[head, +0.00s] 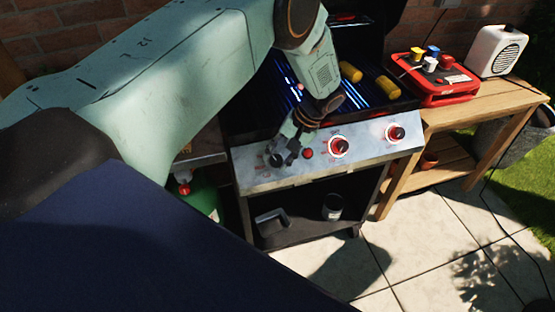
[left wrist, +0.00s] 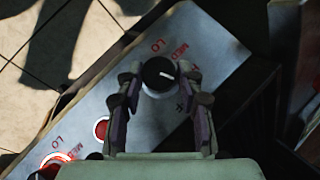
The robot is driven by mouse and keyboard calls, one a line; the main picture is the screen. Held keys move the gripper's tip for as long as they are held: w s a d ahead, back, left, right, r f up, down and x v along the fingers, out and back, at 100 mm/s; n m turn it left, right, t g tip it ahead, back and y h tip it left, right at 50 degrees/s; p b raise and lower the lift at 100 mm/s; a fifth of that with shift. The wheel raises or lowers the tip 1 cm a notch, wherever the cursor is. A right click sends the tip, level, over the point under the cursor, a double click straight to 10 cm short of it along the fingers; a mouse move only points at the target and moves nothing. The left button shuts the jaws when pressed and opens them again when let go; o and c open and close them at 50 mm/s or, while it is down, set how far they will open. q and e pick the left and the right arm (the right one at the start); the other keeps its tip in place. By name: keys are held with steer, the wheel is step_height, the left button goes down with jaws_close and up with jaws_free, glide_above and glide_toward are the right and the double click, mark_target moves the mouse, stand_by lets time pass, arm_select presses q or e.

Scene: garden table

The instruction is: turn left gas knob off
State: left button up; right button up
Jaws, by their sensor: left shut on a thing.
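The grill's front panel (head: 365,144) carries a row of knobs. My left gripper (head: 283,152) is at the left gas knob, which it mostly hides in the head view. In the left wrist view the left gas knob (left wrist: 159,76) is a black disc with a white pointer line, and the fingers of my left gripper (left wrist: 160,88) are shut on it from both sides. Red LO and MED marks are printed beside it. No red ring shows lit around this knob. My right gripper is not in view.
The middle knob (head: 339,147) and right knob (head: 396,132) have red rings. A red button (head: 307,153) is close beside my left gripper. Corn cobs (head: 389,87) lie on the grill. A wooden side table (head: 484,101) holds a red tray (head: 441,90) and a white speaker (head: 496,50).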

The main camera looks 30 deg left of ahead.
arm_select(q)
steer(key=shift+d+f+m+g+y+b, duration=0.1)
steer(key=shift+m+g+y+b, duration=0.1)
steer(key=shift+m+y+b, duration=0.4)
steer(key=shift+d+f+m+g+y+b, duration=0.1)
steer(key=shift+m+g+y+b, duration=0.1)
steer(key=shift+m+y+b, duration=0.35)
steer(key=o, duration=1.2)
steer(key=shift+r, duration=0.1)
steer(key=shift+c, duration=0.2)
steer(key=v, duration=1.2)
